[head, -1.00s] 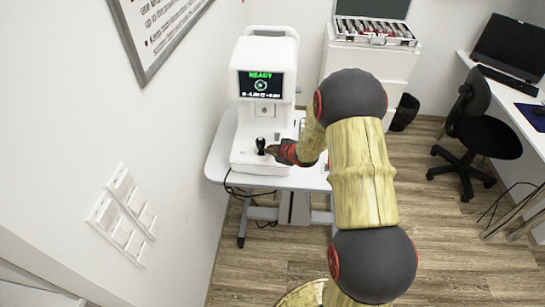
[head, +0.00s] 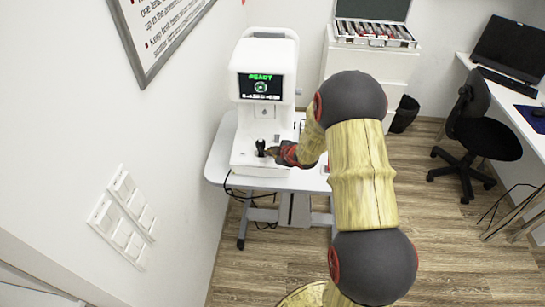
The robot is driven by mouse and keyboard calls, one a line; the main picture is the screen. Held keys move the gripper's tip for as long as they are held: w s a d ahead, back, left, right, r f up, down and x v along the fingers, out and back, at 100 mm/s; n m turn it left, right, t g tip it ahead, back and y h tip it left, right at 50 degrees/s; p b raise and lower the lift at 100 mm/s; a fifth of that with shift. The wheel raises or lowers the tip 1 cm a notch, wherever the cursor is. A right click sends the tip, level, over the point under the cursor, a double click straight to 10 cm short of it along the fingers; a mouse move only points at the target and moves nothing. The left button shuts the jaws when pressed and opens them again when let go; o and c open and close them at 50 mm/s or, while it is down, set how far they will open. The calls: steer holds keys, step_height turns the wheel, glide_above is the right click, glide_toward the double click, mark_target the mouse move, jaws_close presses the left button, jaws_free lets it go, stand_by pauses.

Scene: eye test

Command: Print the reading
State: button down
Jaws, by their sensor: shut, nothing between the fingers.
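The white eye-test machine (head: 248,125) stands on a small white table (head: 218,160). Its screen (head: 260,86) is lit, with green "READY" text above a round eye-like picture and a line too small to read at the bottom. A black joystick (head: 260,146) stands upright on the machine's base. My gripper (head: 271,152), dark with red parts, is at the base just right of the joystick; I cannot tell if it touches. It is shut and looks empty. My arm hides the right part of the table and whatever lies there.
A white cabinet (head: 398,68) behind holds an open case of lenses (head: 374,32). A black office chair (head: 478,130) and a desk with a monitor (head: 510,48) are at right. A wall with switches (head: 125,215) runs close along the left. Wooden floor is free between table and chair.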

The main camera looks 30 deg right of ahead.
steer(key=shift+f+b, duration=0.3)
steer(key=shift+f, duration=0.15)
steer(key=shift+w+f, duration=0.1)
steer(key=shift+f, duration=0.2)
stand_by(0.8)
steer(key=shift+r, duration=0.15)
steer(key=shift+r+p, duration=0.3)
steer(key=shift+r, duration=0.4)
steer(key=r+p, duration=0.2)
steer(key=r, duration=0.1)
steer(key=r+p, duration=0.1)
steer(key=shift+s+a+r+p, duration=0.2)
steer(key=shift+s+r+p, duration=0.15)
steer(key=shift+s+r, duration=0.05)
stand_by(0.8)
